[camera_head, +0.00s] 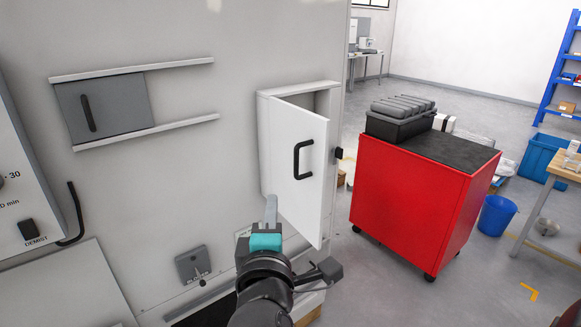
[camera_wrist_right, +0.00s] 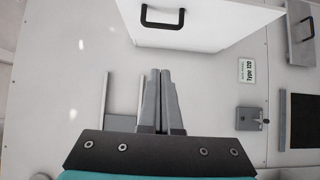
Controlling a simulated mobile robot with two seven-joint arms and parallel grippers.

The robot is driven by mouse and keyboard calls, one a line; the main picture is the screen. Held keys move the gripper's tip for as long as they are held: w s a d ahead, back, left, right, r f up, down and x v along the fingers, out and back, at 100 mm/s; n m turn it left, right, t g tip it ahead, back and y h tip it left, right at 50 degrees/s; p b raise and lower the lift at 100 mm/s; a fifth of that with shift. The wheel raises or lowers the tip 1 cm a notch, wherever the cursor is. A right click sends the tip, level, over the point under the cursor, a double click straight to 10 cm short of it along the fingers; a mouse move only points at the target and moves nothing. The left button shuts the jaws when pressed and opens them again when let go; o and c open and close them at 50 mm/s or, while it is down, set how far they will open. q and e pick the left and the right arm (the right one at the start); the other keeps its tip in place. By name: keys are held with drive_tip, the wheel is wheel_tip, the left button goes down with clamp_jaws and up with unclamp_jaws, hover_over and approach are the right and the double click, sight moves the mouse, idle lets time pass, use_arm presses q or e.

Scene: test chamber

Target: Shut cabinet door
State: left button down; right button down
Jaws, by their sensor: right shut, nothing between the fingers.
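The white cabinet door (camera_head: 287,150) stands partly open on a small cabinet (camera_head: 265,140) on the large pale panel. Its right edge juts out from the frame, and a dark gap shows above it. A black handle (camera_head: 303,160) is on its outer face. My right gripper (camera_head: 271,205) is shut and empty, near the door's lower left part; I cannot tell whether it touches. In the wrist view the shut fingers (camera_wrist_right: 166,75) point toward the door (camera_wrist_right: 205,32), with the handle (camera_wrist_right: 162,22) near the top edge. My left gripper is not in view.
A red cart (camera_head: 405,200) with a black case (camera_head: 400,118) on top stands right of the door. A grey sliding panel (camera_head: 115,105) between rails is at the upper left. A small latch (camera_head: 193,266) is below. Open floor lies at the lower right.

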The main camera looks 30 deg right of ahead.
drive_tip(key=s+d+p+x, duration=0.1)
drive_tip(key=d+p+x, duration=0.1)
drive_tip(key=x, duration=1.1)
drive_tip(key=shift+s+d+p, duration=0.25)
drive_tip(key=shift+s+p, duration=0.15)
drive_tip(key=shift+w+d+r, duration=0.1)
